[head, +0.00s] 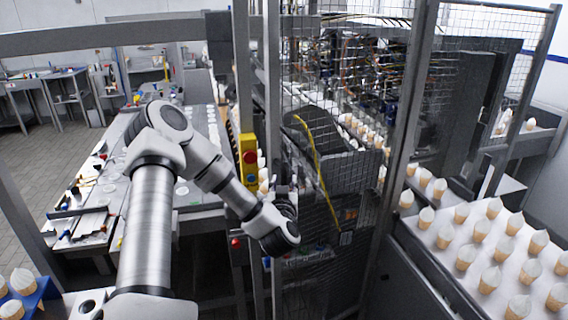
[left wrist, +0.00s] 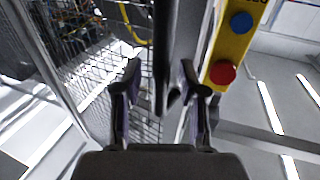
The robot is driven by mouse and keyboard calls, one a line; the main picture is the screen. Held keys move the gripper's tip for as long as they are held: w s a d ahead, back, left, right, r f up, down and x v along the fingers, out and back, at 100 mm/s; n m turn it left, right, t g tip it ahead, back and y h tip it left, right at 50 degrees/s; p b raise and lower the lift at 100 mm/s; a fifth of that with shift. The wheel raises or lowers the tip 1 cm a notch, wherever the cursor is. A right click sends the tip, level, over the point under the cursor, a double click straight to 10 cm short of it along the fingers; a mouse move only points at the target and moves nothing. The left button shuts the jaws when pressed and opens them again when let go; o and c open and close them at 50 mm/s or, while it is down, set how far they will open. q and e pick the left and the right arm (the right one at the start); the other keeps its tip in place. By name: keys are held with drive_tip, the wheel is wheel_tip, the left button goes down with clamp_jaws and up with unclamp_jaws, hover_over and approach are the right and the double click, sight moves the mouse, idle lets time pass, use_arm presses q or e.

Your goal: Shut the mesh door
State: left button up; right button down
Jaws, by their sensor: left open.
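The mesh door (head: 318,205) is a wire panel in a grey frame at the middle of the head view. A narrow gap with cones behind it shows between the door's left upright (head: 273,95) and the grey post to its left. My left gripper (head: 284,188) is at that upright, at about mid-height. In the left wrist view its two open fingers (left wrist: 158,88) point at a dark upright bar (left wrist: 162,40), which lies between them in the picture. I cannot tell whether they touch it. My right gripper is not in view.
A yellow box (head: 249,160) with red and blue buttons is on the post beside my left gripper; it also shows in the left wrist view (left wrist: 232,45). Wired machinery (head: 370,75) stands behind the mesh. Trays of cones (head: 490,245) are at right, and a cluttered workbench (head: 105,190) at left.

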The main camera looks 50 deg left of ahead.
use_arm(q)
drive_tip(key=v, duration=0.7)
drive_tip(key=shift+d, duration=0.25)
